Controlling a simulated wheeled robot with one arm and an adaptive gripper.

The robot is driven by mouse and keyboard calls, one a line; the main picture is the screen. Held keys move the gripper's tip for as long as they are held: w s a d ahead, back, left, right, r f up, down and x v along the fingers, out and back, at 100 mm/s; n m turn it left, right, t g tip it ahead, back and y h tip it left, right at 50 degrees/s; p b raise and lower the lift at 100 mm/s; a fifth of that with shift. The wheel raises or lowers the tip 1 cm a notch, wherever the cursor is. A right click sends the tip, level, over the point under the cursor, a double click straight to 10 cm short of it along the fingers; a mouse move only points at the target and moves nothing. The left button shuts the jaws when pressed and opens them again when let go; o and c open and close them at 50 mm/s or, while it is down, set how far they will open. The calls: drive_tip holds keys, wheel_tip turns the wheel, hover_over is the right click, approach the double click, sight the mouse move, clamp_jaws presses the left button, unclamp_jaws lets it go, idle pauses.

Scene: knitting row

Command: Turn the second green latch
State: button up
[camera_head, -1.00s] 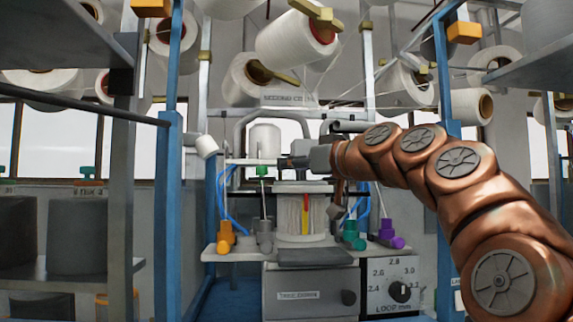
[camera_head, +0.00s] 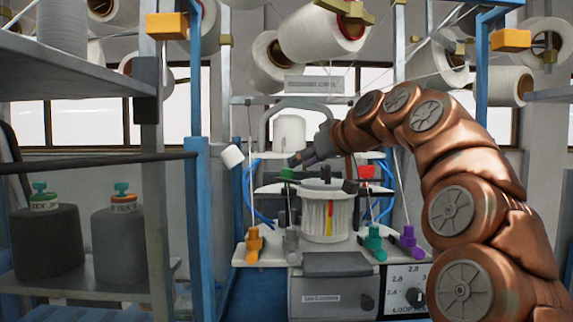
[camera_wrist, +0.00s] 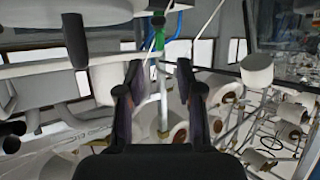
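A small green latch (camera_head: 288,174) stands at the left of the knitting machine's upper white plate, above the round needle cylinder (camera_head: 327,215). My gripper (camera_head: 293,160) reaches in from the right, just above and beside the latch. In the wrist view, my gripper (camera_wrist: 159,68) is open, with two dark fingers spread apart and nothing between them. A green piece (camera_wrist: 159,42), which looks like the latch, shows beyond the gap between the fingertips. Contact with it is not visible. A red piece (camera_head: 366,172) sits at the right of the same plate.
Orange (camera_head: 254,241), grey, teal (camera_head: 373,241) and purple (camera_head: 409,240) fittings stand on the lower plate. Thin rods rise near the latch. Blue posts (camera_head: 200,230) and shelves flank the machine. Yarn cones (camera_head: 320,32) hang above.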

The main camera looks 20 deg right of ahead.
sight(287, 169)
drive_tip(key=p+x, duration=0.1)
drive_tip(key=x, duration=0.6)
drive_tip(key=shift+p, duration=0.3)
drive_tip(key=shift+c, duration=0.2)
clamp_jaws()
